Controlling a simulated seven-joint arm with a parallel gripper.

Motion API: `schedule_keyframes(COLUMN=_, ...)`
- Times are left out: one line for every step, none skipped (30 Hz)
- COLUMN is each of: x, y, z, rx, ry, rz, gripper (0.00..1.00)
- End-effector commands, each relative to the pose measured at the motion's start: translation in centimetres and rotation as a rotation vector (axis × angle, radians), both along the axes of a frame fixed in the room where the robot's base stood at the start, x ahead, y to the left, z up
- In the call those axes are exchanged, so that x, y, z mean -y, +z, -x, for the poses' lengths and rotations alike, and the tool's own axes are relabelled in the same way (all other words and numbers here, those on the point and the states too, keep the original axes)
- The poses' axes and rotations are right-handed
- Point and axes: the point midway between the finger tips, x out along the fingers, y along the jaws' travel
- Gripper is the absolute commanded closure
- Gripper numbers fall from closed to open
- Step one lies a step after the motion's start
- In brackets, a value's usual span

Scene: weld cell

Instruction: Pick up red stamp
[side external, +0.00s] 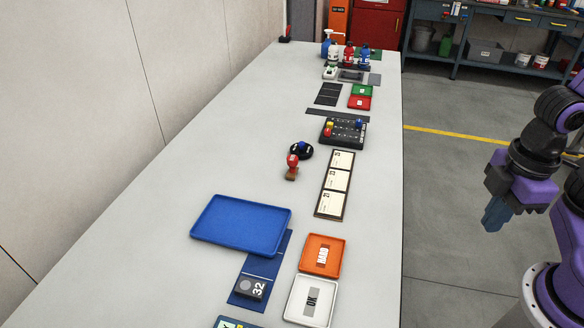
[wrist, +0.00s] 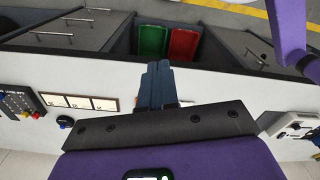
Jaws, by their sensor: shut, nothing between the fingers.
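The red stamp (side external: 292,162), with a red knob and a brown base, stands on the grey-white table just in front of a black round stand with a blue knob (side external: 302,150). My gripper (side external: 491,222) hangs off to the right, beyond the table's right edge, well away from the stamp. Its blue fingers are closed together with nothing between them, as the wrist view also shows (wrist: 158,66). I cannot make out the red stamp for sure in the wrist view.
A frame of three cards (side external: 334,184) lies right of the stamp. A black board with coloured knobs (side external: 344,132) is behind it. A blue tray (side external: 241,224), an orange tray (side external: 321,253) and a white tray (side external: 311,300) are nearer. The table left of the stamp is clear.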

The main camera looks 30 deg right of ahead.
Motion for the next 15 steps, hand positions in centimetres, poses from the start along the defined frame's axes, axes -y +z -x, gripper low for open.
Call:
schedule_keyframes(x=0.00, y=0.00, z=0.00, rx=0.000, ry=0.000, rz=0.000, gripper=1.00)
schedule_keyframes(x=0.00, y=0.00, z=0.00, rx=0.000, ry=0.000, rz=0.000, gripper=1.00)
schedule_keyframes(x=0.00, y=0.00, z=0.00, rx=0.000, ry=0.000, rz=0.000, gripper=1.00)
schedule_keyframes(x=0.00, y=0.00, z=0.00, rx=0.000, ry=0.000, rz=0.000, gripper=1.00)
schedule_keyframes(x=0.00, y=0.00, z=0.00, rx=0.000, ry=0.000, rz=0.000, gripper=1.00)
schedule_keyframes(x=0.00, y=0.00, z=0.00, rx=0.000, ry=0.000, rz=0.000, gripper=1.00)
schedule_keyframes(x=0.00, y=0.00, z=0.00, rx=0.000, ry=0.000, rz=0.000, gripper=0.97)
schedule_keyframes(x=0.00, y=0.00, z=0.00, rx=0.000, ry=0.000, rz=0.000, gripper=0.87)
schedule_keyframes(x=0.00, y=0.00, z=0.00, rx=0.000, ry=0.000, rz=0.000, gripper=0.74)
schedule_keyframes(x=0.00, y=0.00, z=0.00, rx=0.000, ry=0.000, rz=0.000, gripper=0.64)
schedule_keyframes(x=0.00, y=0.00, z=0.00, rx=0.000, ry=0.000, rz=0.000, gripper=0.54)
schedule_keyframes(x=0.00, y=0.00, z=0.00, rx=0.000, ry=0.000, rz=0.000, gripper=0.41)
schedule_keyframes(x=0.00, y=0.00, z=0.00, rx=0.000, ry=0.000, rz=0.000, gripper=0.40)
schedule_keyframes(x=0.00, y=0.00, z=0.00, rx=0.000, ry=0.000, rz=0.000, gripper=0.40)
schedule_keyframes(x=0.00, y=0.00, z=0.00, rx=0.000, ry=0.000, rz=0.000, gripper=0.40)
